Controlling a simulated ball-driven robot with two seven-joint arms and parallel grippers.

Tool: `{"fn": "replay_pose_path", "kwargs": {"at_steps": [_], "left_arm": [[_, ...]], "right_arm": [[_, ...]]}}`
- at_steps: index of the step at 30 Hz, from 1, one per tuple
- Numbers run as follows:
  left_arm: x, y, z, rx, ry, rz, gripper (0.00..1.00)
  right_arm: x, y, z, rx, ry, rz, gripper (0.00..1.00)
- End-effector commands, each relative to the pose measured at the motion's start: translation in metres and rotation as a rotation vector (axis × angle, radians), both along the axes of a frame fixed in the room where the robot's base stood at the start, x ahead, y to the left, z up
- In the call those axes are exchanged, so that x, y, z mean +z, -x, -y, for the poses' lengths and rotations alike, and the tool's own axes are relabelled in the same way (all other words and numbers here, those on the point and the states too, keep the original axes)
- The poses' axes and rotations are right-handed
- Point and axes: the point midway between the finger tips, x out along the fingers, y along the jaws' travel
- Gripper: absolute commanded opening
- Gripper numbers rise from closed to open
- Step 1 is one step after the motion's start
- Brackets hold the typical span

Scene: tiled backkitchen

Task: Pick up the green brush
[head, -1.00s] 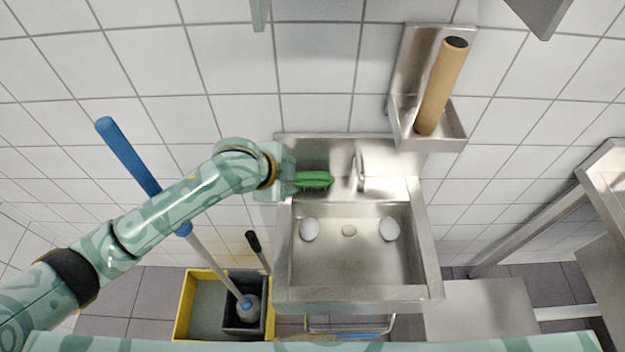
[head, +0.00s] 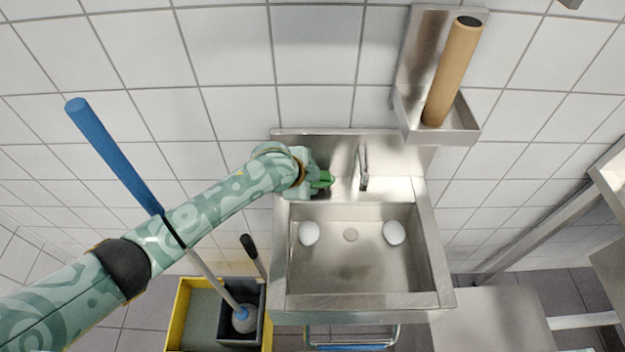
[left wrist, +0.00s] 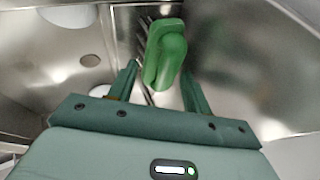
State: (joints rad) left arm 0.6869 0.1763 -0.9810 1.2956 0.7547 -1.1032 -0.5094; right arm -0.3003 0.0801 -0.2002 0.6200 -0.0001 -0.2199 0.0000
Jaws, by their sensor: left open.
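The green brush (head: 323,180) lies on the back left ledge of the steel sink, partly hidden by my left gripper in the head view. In the left wrist view the brush (left wrist: 167,55) shows ahead, between and just beyond the fingertips. My left gripper (left wrist: 158,80) is open, one finger on each side of the brush's near end. I cannot tell whether a finger touches it. In the head view my left gripper (head: 312,178) reaches in from the left over the ledge. My right gripper is not in view.
The steel sink (head: 437,262) has a faucet (head: 363,168) right of the brush and two white round objects (head: 309,233) (head: 394,232) in its basin. A wall shelf holds a brown roll (head: 452,72).

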Motion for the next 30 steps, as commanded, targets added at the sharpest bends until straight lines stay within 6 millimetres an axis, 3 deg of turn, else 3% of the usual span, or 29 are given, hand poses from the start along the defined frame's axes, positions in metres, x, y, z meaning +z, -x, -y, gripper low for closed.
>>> {"fn": "replay_pose_path", "kwargs": {"at_steps": [2, 5, 8, 16, 18, 20, 24, 30], "left_arm": [[0.001, 0.0, 0.0, 0.0, 0.0, 0.0, 0.46], [0.001, 0.0, 0.0, 0.0, 0.0, 0.0, 0.19], [0.001, 0.0, 0.0, 0.001, 0.001, 0.001, 0.09], [0.003, 0.0, -0.001, 0.001, -0.001, 0.0, 0.08], [0.008, 0.0, -0.001, 0.001, 0.001, 0.001, 0.0], [0.015, 0.0, 0.0, 0.001, 0.001, 0.001, 0.0], [0.04, 0.002, 0.0, -0.002, 0.0, 0.003, 0.0], [0.085, 0.039, 0.001, -0.003, 0.003, 0.002, 0.0]], "right_arm": [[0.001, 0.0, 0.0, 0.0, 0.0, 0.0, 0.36], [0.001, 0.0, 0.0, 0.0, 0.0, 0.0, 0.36], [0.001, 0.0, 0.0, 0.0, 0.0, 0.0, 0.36], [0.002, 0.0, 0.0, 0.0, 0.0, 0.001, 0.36], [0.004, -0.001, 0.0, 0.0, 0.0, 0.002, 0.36], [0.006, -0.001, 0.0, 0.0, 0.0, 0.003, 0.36], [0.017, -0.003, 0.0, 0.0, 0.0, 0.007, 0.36], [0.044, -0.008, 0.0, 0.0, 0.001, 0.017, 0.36]]}}
